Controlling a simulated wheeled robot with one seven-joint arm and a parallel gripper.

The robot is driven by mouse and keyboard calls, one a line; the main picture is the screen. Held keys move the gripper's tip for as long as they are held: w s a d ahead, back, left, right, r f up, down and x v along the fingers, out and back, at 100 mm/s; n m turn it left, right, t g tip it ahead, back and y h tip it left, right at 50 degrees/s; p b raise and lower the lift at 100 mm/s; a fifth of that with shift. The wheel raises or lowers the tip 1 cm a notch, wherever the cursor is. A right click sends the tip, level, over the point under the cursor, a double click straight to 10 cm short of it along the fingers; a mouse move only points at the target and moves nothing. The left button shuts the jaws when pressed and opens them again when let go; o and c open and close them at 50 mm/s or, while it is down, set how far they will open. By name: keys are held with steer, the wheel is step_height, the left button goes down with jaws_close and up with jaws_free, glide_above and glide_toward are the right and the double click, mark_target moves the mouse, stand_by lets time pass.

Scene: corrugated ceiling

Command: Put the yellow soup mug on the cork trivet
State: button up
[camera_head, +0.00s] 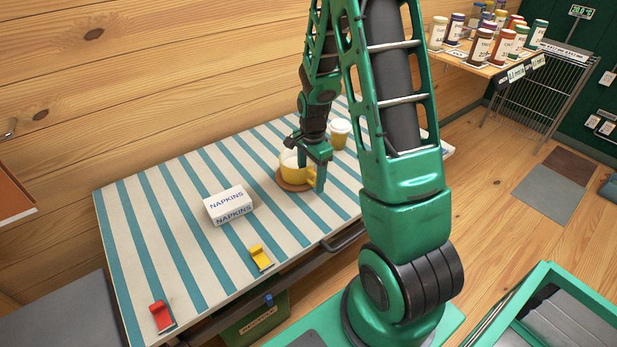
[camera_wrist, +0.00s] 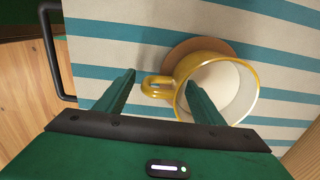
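The yellow soup mug (camera_head: 290,160) stands upright on the striped cloth's far half, on the round brown cork trivet (camera_head: 284,184). In the wrist view the mug (camera_wrist: 236,73) is empty and pale inside, and the trivet (camera_wrist: 196,46) shows as a crescent beyond its rim. My gripper (camera_head: 309,172) is at the mug, partly covering it in the head view. In the wrist view its fingers (camera_wrist: 160,80) are spread apart. The mug's handle lies between them, and the right finger overlaps the mug's opening. Any contact is unclear.
A yellow cup (camera_head: 339,135) with a pale top stands behind my gripper. A napkin box (camera_head: 229,204), a yellow clip-like item (camera_head: 260,257) and a red one (camera_head: 162,316) lie on the striped table (camera_head: 180,240). A dark rail runs along its front edge.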

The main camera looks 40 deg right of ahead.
step_height(320, 180, up, 12)
steer(key=shift+s+f, duration=0.1)
steer(key=s+r+n, duration=0.3)
steer(key=s, duration=0.6)
steer(key=s+a+r+n, duration=0.1)
steer(key=s+r+n, duration=0.2)
steer(key=s, duration=0.6)
steer(key=s+a+r+n, duration=0.1)
steer(key=s+r+n, duration=0.2)
steer(key=s, duration=0.6)
steer(key=shift+s+r+n, duration=0.15)
steer(key=shift+r+n, duration=0.15)
steer(key=shift+n, duration=0.9)
